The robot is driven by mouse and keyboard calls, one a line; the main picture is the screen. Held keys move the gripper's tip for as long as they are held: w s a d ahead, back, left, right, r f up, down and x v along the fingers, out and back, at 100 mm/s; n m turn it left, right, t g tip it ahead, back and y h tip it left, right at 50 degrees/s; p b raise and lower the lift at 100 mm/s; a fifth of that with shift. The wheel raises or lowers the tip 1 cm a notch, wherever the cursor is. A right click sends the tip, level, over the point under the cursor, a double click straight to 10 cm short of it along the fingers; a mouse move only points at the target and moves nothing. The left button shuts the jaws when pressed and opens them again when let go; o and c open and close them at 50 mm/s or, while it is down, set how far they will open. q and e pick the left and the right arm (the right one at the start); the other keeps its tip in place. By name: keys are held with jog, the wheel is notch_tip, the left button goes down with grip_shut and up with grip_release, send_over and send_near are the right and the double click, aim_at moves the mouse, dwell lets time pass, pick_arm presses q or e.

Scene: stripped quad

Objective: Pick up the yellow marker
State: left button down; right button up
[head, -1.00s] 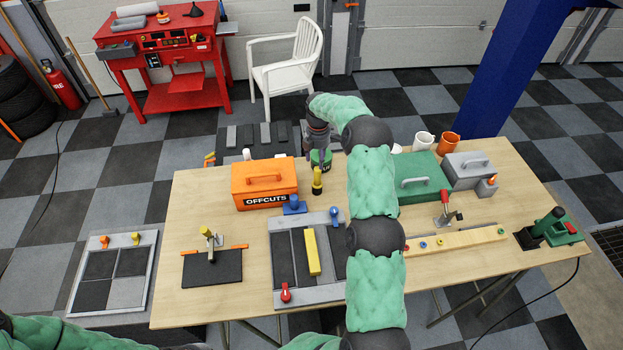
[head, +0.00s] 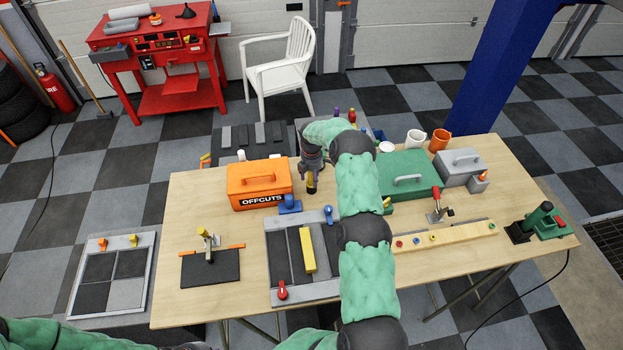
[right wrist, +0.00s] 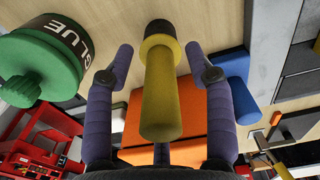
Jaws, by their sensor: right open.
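The yellow marker (head: 311,188) stands upright on the wooden table, just right of the orange box, in the head view. In the right wrist view the right gripper (right wrist: 160,60) is open, with a visible gap on each side of the marker. My left gripper is not in view.
An orange OFFCUTS box (head: 260,183) stands close left of the marker. A green glue bottle (right wrist: 45,65) is close by in the right wrist view. A blue clamp part (head: 290,204) sits in front. A green box (head: 405,180) stands to the right.

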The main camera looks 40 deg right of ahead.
jog(key=shift+r, duration=0.1)
grip_shut()
jog(key=shift+r, duration=0.15)
jog(key=shift+r+b, duration=0.35)
jog(key=shift+r, duration=0.25)
jog(key=s+a+r+b, duration=0.2)
jog(key=s+a+r, duration=0.5)
jog(key=a+r, duration=0.4)
jog(key=shift+a+r+b, duration=0.25)
jog(key=shift+a+b, duration=0.05)
jog(key=shift+a, duration=0.3)
